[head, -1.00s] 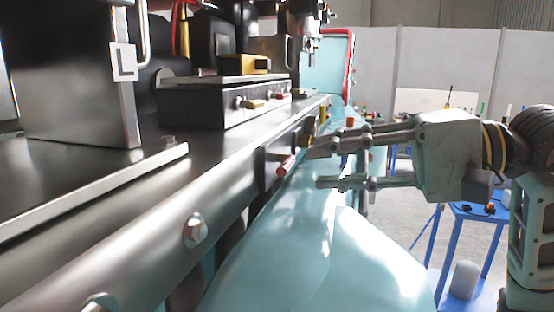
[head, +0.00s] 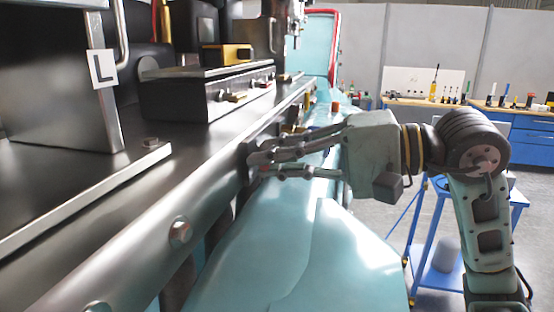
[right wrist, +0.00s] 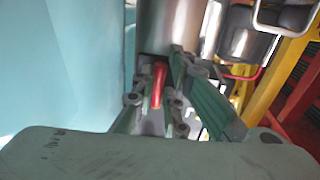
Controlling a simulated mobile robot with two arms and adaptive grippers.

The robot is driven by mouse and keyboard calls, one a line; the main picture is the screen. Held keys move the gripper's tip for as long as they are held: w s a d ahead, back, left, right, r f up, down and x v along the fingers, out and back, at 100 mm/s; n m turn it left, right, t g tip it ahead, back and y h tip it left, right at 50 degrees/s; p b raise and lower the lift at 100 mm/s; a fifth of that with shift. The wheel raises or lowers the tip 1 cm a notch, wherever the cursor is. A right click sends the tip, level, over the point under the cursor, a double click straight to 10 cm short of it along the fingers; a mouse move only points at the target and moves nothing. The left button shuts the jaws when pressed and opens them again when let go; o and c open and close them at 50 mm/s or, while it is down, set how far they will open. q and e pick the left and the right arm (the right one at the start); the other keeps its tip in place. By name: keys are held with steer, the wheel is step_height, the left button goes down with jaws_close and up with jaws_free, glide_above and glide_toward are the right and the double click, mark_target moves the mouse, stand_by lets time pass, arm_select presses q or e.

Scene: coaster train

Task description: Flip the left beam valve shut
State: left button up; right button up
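The beam (head: 150,225) is a long dark metal rail running from front left to back right. The valve's red handle (right wrist: 158,85) sticks out from the beam and shows between my right fingers in the right wrist view. In the head view only a speck of red shows, as my fingers hide most of the handle. My right gripper (head: 262,165) is at the beam's side, its fingers apart, one on each side of the handle. It also shows in the right wrist view (right wrist: 157,103). I cannot tell whether either finger touches the handle. My left gripper is not in view.
A plate marked L (head: 103,68) is on the metal housing at left. A dark block with a yellow part (head: 228,54) sits on the beam's deck. A teal curved body (head: 270,245) lies below the beam. A blue stand (head: 440,285) and workbenches are at right.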

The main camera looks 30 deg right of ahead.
mark_target(260, 132)
steer(key=shift+f, duration=0.15)
jaws_close()
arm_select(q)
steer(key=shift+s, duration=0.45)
